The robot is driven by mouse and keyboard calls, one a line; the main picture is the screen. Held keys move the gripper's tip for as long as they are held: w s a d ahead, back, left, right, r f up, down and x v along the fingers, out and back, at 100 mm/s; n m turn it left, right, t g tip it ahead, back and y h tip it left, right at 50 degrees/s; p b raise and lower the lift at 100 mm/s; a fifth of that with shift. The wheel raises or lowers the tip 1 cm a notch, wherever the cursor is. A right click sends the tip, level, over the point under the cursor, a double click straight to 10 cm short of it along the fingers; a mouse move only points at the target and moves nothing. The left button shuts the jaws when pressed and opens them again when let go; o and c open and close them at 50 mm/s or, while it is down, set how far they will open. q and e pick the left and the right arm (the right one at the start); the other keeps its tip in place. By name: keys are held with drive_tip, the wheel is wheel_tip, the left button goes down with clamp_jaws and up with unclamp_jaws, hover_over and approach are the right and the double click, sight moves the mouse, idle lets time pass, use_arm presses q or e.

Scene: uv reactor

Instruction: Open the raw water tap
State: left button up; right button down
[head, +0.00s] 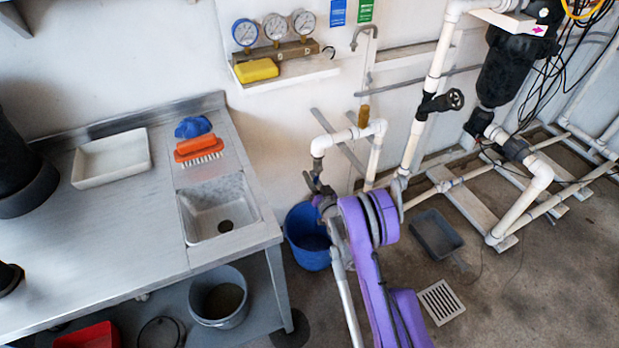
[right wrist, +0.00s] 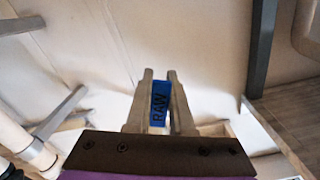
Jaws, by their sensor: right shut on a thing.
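The raw water tap (head: 313,180) hangs at the end of a white pipe elbow, above a blue bucket (head: 303,250). My purple right arm reaches up to it from below, and the gripper partly covers the tap. In the right wrist view, my right gripper (right wrist: 160,85) is shut on a blue handle marked RAW (right wrist: 160,107), which sits between the two fingers. I cannot tell the valve's position, and no water shows. My left gripper is not in view.
A steel sink bench (head: 110,240) stands at left with a white tray (head: 112,158) and an orange brush (head: 197,148). White pipes (head: 415,140) and a black filter housing (head: 510,68) are at right. A dustpan (head: 437,235) and floor drain (head: 440,301) lie on open floor.

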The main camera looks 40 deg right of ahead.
idle(0.3)
drive_tip(key=c, duration=0.8)
unclamp_jaws()
